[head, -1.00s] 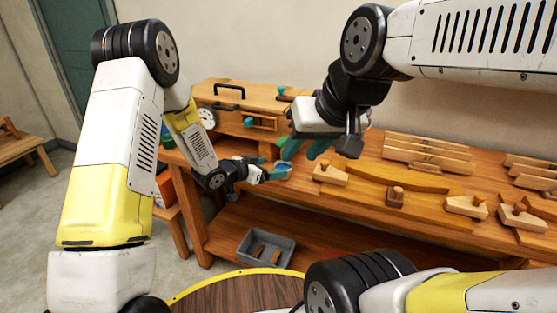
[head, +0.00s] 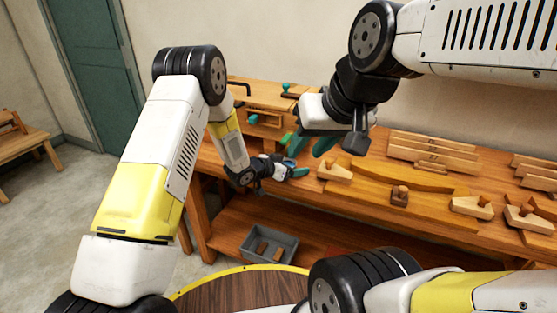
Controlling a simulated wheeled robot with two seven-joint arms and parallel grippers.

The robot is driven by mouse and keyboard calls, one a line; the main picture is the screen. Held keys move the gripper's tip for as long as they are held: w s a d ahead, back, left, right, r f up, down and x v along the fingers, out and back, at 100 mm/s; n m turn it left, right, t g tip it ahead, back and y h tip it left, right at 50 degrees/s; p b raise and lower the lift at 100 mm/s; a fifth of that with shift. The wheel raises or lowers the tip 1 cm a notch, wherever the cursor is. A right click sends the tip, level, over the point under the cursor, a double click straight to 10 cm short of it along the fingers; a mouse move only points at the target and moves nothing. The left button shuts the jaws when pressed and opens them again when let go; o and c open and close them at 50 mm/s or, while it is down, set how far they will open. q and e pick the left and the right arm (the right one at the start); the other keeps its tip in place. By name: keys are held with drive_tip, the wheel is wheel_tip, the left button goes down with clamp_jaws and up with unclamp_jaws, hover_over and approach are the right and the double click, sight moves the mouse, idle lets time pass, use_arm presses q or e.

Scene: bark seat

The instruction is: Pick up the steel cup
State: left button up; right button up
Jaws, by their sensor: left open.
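My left gripper (head: 296,171) reaches in low over the front edge of the workbench, its teal fingers open. A small grey-blue patch shows at these fingers. It may be the steel cup, but it is too small and too covered to be sure. No other cup can be made out. My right gripper (head: 311,146) hangs above and slightly right of the left one, pointing down, its two teal fingers apart with nothing seen between them.
The wooden workbench (head: 263,205) runs along the wall. Wooden planes (head: 472,207), a curved board (head: 430,182) and stacked boards (head: 431,150) lie on its right part. A wooden chest (head: 262,97) stands behind the grippers. A grey bin (head: 285,243) sits on the lower shelf.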

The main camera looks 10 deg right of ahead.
use_arm(q)
drive_tip(key=c, duration=1.6)
drive_tip(key=shift+o, duration=0.2)
drive_tip(key=shift+r, duration=0.2)
drive_tip(key=shift+r, duration=0.25)
drive_tip(key=s+a, duration=1)
drive_tip(key=a, duration=0.5)
drive_tip(key=shift+r, duration=0.35)
